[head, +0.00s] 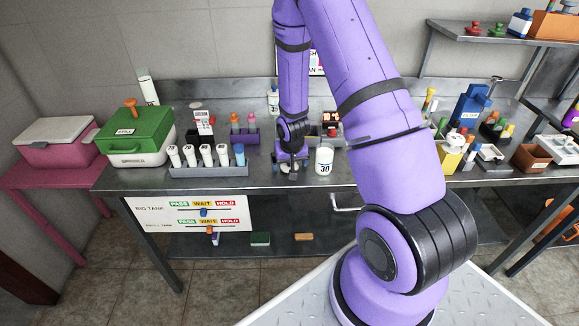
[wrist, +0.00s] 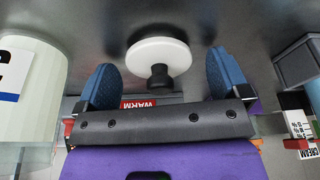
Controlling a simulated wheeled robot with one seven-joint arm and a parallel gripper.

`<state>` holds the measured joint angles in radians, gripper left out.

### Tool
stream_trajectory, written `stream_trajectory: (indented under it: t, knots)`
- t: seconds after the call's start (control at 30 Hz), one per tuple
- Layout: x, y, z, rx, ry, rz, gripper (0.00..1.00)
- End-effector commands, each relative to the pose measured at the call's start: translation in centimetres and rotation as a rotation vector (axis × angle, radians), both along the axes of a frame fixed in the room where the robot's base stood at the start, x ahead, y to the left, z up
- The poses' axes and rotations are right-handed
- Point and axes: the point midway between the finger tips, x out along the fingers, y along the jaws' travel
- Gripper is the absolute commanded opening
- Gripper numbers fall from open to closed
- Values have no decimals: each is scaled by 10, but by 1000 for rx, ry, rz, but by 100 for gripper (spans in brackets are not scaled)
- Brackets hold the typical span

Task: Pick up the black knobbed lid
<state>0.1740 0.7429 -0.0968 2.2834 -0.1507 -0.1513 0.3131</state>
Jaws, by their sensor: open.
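The black knobbed lid is a round white disc (wrist: 158,57) with a black knob (wrist: 158,77), lying on the steel bench in the wrist view. My gripper (wrist: 164,76) is open, with its two blue fingers apart on either side of the lid's knob side. The fingers do not visibly touch the lid, and nothing is held. In the head view my gripper (head: 290,160) is low over the front part of the bench; the lid is mostly hidden there and too small to make out surely.
A white jar marked 30 (head: 324,161) stands close right of my gripper; a pale cylinder (wrist: 32,95) is close in the wrist view. A grey rack (head: 208,171) with several white tubes is to the left. A green box (head: 135,139) stands farther left.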

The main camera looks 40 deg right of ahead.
Motion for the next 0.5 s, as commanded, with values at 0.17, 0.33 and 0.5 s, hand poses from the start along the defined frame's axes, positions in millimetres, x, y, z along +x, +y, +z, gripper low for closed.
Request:
stream_trajectory:
  t: [0.17,0.33,0.5]
  knots:
    - [0,0,0,0,0,0,94]
    - [0,0,0,0,0,0,57]
    - [0,0,0,0,0,0,42]
